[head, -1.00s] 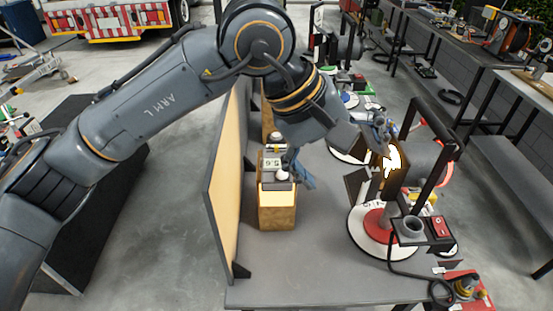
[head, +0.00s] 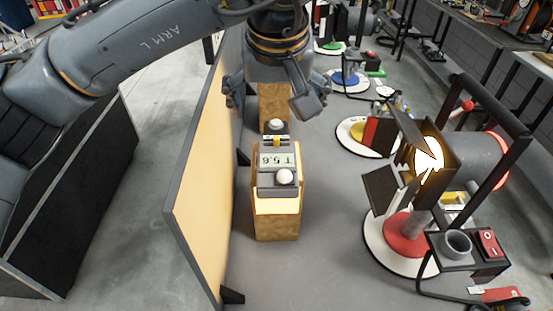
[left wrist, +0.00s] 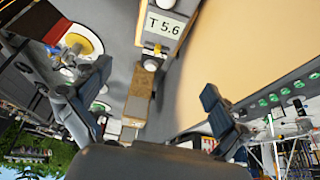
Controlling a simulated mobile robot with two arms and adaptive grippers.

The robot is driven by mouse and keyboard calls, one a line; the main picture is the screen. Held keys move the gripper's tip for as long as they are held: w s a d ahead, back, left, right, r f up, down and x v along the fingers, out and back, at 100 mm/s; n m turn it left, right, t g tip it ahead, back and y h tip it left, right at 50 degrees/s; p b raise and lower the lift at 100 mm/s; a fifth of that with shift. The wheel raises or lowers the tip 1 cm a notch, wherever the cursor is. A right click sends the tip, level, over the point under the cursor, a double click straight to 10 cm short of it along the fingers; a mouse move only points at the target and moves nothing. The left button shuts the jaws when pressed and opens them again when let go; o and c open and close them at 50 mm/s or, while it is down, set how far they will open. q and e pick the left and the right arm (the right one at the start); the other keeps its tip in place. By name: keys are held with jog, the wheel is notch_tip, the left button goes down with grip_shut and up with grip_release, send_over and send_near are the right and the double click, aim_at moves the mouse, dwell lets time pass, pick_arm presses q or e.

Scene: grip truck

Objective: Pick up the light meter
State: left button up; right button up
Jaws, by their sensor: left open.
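The light meter (head: 277,180) is a grey box with a display reading T 5.6 and a white dome near its front end. It rests on a wooden block (head: 277,226) in the head view. Another white dome (head: 276,126) shows at its far end. My left gripper (head: 270,97) is open and empty. It is beyond the meter, apart from it, with its fingers spread on either side of a second wooden block (head: 273,104). My right gripper is not in view.
A tan upright panel (head: 205,195) stands close on the left of the meter. On the right, a lit lamp with barn doors (head: 428,158) stands on a red and white round base (head: 403,240). More lamps on coloured discs stand farther back. Bare grey tabletop lies around the block.

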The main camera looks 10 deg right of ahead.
pick_arm(q)
jog(key=p, duration=0.2)
send_near(277, 145)
jog(key=x, duration=0.4)
jog(key=shift+a+f, duration=0.15)
jog(key=shift+f, duration=0.2)
jog(key=shift+w+f+p, duration=0.35)
jog(key=shift+f+p, duration=0.1)
jog(key=shift+f, duration=0.05)
jog(key=p+x, duration=0.1)
jog(key=x, duration=0.2)
jog(key=shift+w+f+p, duration=0.1)
jog(key=shift+f+p, duration=0.15)
jog(key=shift+p, duration=0.1)
jog(key=shift+w+d+f, duration=0.2)
jog(key=shift+f, duration=0.2)
jog(key=shift+r, duration=0.1)
jog(key=c, duration=1.5)
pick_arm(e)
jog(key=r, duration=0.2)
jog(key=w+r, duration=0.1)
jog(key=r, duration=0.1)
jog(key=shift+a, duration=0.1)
